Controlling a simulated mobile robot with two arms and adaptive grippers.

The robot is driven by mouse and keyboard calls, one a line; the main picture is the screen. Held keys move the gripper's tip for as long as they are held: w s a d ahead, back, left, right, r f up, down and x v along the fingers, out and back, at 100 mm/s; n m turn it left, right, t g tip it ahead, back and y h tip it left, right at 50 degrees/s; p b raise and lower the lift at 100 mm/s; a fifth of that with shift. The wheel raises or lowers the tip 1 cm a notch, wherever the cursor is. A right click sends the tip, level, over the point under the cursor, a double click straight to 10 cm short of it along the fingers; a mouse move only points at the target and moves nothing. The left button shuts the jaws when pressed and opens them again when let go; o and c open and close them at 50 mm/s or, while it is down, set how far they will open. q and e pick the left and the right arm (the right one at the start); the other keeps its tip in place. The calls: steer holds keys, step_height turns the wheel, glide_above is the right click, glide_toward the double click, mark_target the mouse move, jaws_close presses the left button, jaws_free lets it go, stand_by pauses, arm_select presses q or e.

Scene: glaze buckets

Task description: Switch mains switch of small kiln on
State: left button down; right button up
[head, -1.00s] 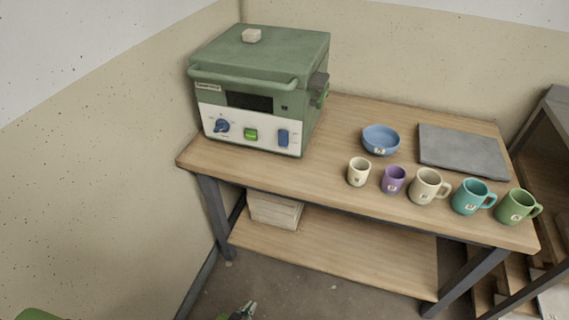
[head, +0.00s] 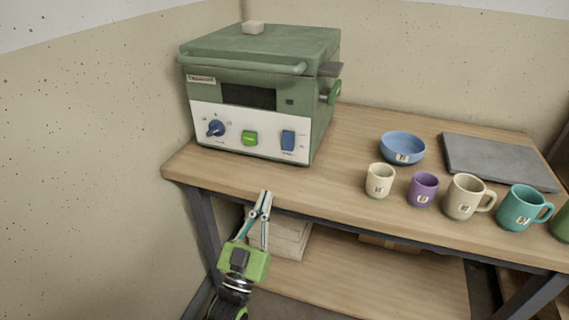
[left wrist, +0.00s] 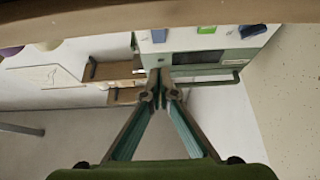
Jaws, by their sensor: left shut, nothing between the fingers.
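The small kiln (head: 262,95) is a green box with a lid. It stands at the left end of the wooden table. Its white front panel carries a blue dial (head: 215,128), a green switch (head: 250,138) and a taller blue switch (head: 288,140) at the right. No readable label tells which is the mains switch. My left gripper (head: 265,194) is shut and empty. It is in front of the table's front edge, below the panel and apart from it. The left wrist view shows the shut fingers (left wrist: 159,80) and, upside down, the green switch (left wrist: 206,30) and blue switch (left wrist: 159,35). My right gripper is not in view.
On the table (head: 345,140) stand a blue bowl (head: 402,150), a grey slab (head: 497,160) and several mugs, including a purple cup (head: 423,188). A pale stack (head: 285,238) sits on the lower shelf. A wall is close on the left.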

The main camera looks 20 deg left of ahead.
mark_target(287, 148)
arm_select(q)
steer(key=x, duration=1)
steer(key=w, duration=0.1)
steer(key=w+f, duration=0.1)
steer(key=w, duration=0.1)
steer(key=shift+w+b, duration=0.15)
steer(key=shift+b, duration=0.2)
steer(key=shift+w+d, duration=0.1)
steer(key=shift+w, duration=0.25)
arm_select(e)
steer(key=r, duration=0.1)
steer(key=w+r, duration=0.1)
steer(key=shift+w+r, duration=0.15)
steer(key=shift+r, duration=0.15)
arm_select(q)
steer(key=shift+w+f, duration=0.1)
steer(key=shift+f, duration=0.05)
steer(key=shift+w+f+b, duration=0.2)
steer(key=shift+w+b, duration=0.2)
steer(key=shift+b, duration=0.05)
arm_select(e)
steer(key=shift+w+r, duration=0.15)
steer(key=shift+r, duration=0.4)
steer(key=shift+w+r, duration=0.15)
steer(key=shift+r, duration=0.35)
arm_select(q)
steer(key=shift+s+r, duration=0.1)
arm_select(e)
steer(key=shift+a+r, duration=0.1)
